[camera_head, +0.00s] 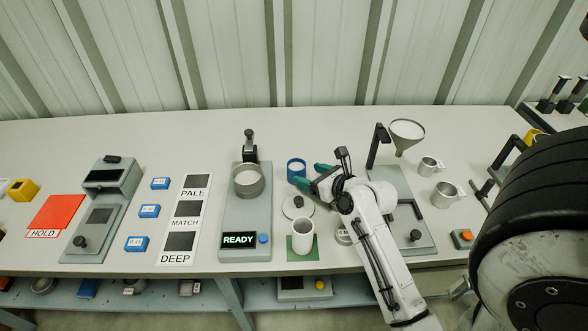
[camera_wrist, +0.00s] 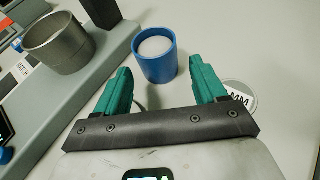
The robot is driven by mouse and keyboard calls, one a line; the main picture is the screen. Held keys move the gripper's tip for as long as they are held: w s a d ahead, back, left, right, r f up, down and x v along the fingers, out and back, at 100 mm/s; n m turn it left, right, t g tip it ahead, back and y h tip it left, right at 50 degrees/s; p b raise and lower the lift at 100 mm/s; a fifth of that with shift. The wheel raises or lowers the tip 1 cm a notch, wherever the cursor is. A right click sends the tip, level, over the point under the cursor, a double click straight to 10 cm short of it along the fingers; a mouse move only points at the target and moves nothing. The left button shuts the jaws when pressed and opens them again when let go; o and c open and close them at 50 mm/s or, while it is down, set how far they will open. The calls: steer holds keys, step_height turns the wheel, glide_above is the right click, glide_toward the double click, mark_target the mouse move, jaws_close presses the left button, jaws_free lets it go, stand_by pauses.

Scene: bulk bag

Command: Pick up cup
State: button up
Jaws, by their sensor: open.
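A blue cup (camera_head: 295,174) with white contents stands upright on the table, just beyond my gripper. In the wrist view the blue cup (camera_wrist: 156,68) sits ahead, roughly between the lines of the two green fingers. My gripper (camera_head: 310,177) is open and empty; its fingers (camera_wrist: 161,76) are spread, with the cup at or just past their tips. I cannot tell whether a finger touches it. A white cup (camera_head: 302,238) stands on a green mat nearer the front edge.
A metal cup (camera_wrist: 60,45) sits on the grey READY station (camera_head: 240,220) to the left. A round lid (camera_head: 297,206) lies near my gripper. At right are a funnel stand (camera_head: 405,135) and metal mugs (camera_head: 444,194). Clear table lies behind the blue cup.

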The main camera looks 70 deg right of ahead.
mark_target(293, 170)
steer(key=shift+p+x, duration=0.35)
steer(key=shift+x, duration=3.65)
steer(key=shift+a, duration=0.15)
steer(key=shift+c, duration=0.3)
steer(key=c, duration=0.8)
